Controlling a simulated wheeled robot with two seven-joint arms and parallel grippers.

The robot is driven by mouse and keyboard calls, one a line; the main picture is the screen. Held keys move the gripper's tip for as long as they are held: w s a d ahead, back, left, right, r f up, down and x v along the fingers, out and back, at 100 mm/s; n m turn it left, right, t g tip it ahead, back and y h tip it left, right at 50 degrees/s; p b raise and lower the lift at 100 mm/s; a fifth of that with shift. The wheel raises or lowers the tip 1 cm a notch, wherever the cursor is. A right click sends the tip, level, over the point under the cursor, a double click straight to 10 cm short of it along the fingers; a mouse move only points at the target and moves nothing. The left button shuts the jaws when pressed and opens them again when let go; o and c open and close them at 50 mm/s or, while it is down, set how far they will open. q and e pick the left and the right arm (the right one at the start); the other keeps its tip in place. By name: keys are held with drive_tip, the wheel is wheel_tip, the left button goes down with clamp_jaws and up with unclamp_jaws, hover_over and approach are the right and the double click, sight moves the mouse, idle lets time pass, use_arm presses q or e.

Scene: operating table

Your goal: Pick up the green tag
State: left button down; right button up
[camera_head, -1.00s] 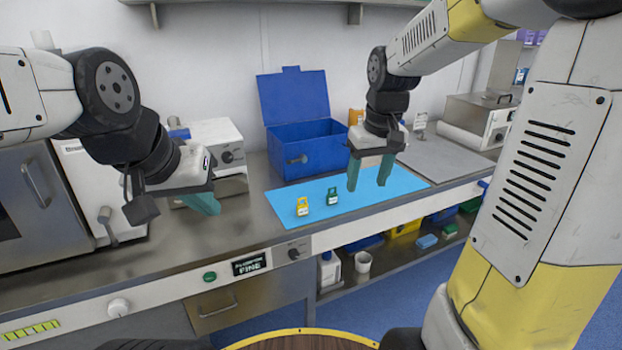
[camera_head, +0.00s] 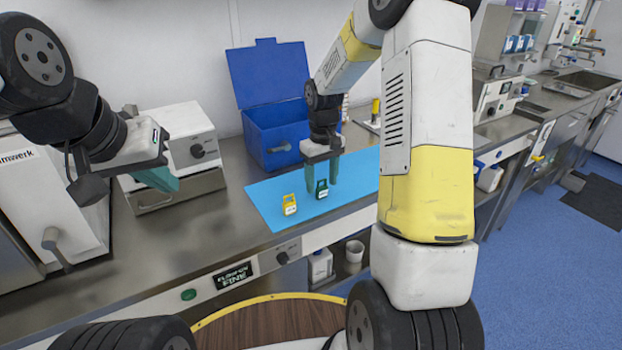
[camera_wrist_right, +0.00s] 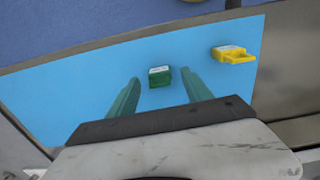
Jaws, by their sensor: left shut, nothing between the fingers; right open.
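The green tag (camera_head: 321,189) stands on the blue mat (camera_head: 262,197), with a white label on it. In the right wrist view the green tag (camera_wrist_right: 159,77) lies ahead of and between the two fingertips. My right gripper (camera_head: 322,180) is open and points down at the tag, with nothing held; its teal fingers also show in the right wrist view (camera_wrist_right: 161,80). I cannot tell whether a finger touches the tag. A yellow tag (camera_head: 290,205) stands to the left of the green one. My left gripper (camera_head: 160,180) is shut and empty, over the counter at the left.
An open blue box (camera_head: 277,140) stands behind the mat. A white device (camera_head: 190,140) stands on the counter at the left, near my left gripper. The counter's front edge runs below the mat. A sink (camera_head: 590,78) is far right.

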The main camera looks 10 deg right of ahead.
drive_tip(key=shift+f, duration=1.2)
clamp_jaws()
drive_tip(key=shift+r, duration=0.15)
wheel_tip(320, 180, up, 4)
drive_tip(key=shift+f, duration=0.25)
drive_tip(key=s+a+r, duration=0.1)
drive_tip(key=s, duration=1.5)
drive_tip(key=shift+a, duration=0.3)
